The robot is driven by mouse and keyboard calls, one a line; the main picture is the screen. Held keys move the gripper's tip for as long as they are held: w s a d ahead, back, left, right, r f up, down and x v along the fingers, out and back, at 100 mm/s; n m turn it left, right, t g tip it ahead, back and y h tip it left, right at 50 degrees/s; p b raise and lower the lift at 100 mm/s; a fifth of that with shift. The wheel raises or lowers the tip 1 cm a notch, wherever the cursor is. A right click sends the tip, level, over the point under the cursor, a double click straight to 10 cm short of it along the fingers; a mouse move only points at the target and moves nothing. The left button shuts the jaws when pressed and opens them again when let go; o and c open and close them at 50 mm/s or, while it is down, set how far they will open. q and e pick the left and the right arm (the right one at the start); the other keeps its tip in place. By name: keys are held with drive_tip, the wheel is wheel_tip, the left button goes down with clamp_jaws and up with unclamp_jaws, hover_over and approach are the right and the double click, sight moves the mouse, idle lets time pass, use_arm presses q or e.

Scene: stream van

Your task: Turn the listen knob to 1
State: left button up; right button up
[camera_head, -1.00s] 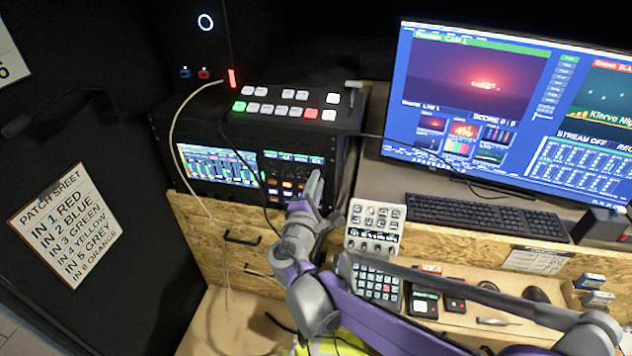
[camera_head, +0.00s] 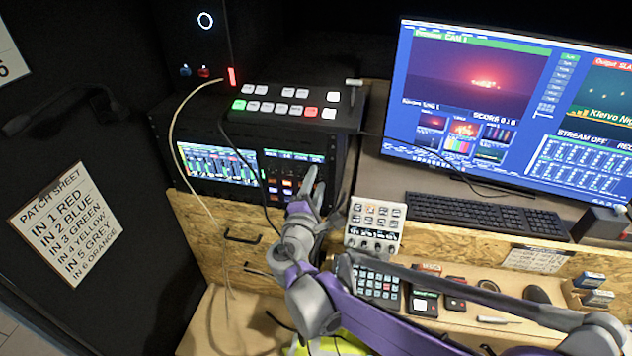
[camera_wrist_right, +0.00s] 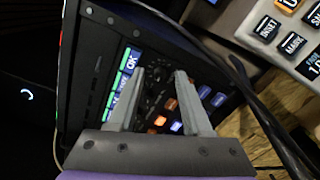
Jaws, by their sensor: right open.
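A black rack unit with a small green-and-blue screen (camera_head: 290,156) and lit orange buttons (camera_head: 273,194) stands in the black rack. In the right wrist view dark round knobs (camera_wrist_right: 152,98) show beside that screen, partly between my fingers. Which of them is the listen knob, and its setting, I cannot read. My right gripper (camera_head: 312,183) is at the right part of this panel and covers some of it. In the right wrist view its two fingers (camera_wrist_right: 160,73) are apart, one each side of the knob area, with nothing clearly gripped. My left gripper is not in view.
A black cable (camera_head: 240,155) hangs across the panel's front, left of my right gripper. A switcher with lit keys (camera_head: 290,104) lies on top of the rack. A white keypad box (camera_head: 375,226) and a keyboard (camera_head: 487,215) are to the right.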

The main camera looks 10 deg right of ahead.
drive_tip(key=v, duration=1)
drive_tip(key=shift+s, duration=0.15)
drive_tip(key=s+d+f+m+g+p, duration=0.1)
drive_tip(key=s+d+f+m+g, duration=0.3)
drive_tip(key=d, duration=0.2)
drive_tip(key=s+d+f+m+g, duration=0.3)
drive_tip(key=s+d+m, duration=0.1)
drive_tip(key=d, duration=0.3)
drive_tip(key=s+a+f+m+g+y+p, duration=0.1)
drive_tip(key=s+f+m+g+y, duration=0.1)
drive_tip(key=s+m, duration=0.3)
drive_tip(key=s+a+f+m+g+y+p, duration=0.1)
drive_tip(key=s+f+m+y, duration=0.3)
drive_tip(key=s, duration=0.4)
drive_tip(key=shift+s+a+m+g+y, duration=0.2)
drive_tip(key=shift+s+m+g+y, duration=0.2)
drive_tip(key=shift+g+y, duration=0.15)
drive_tip(key=shift+w, duration=0.1)
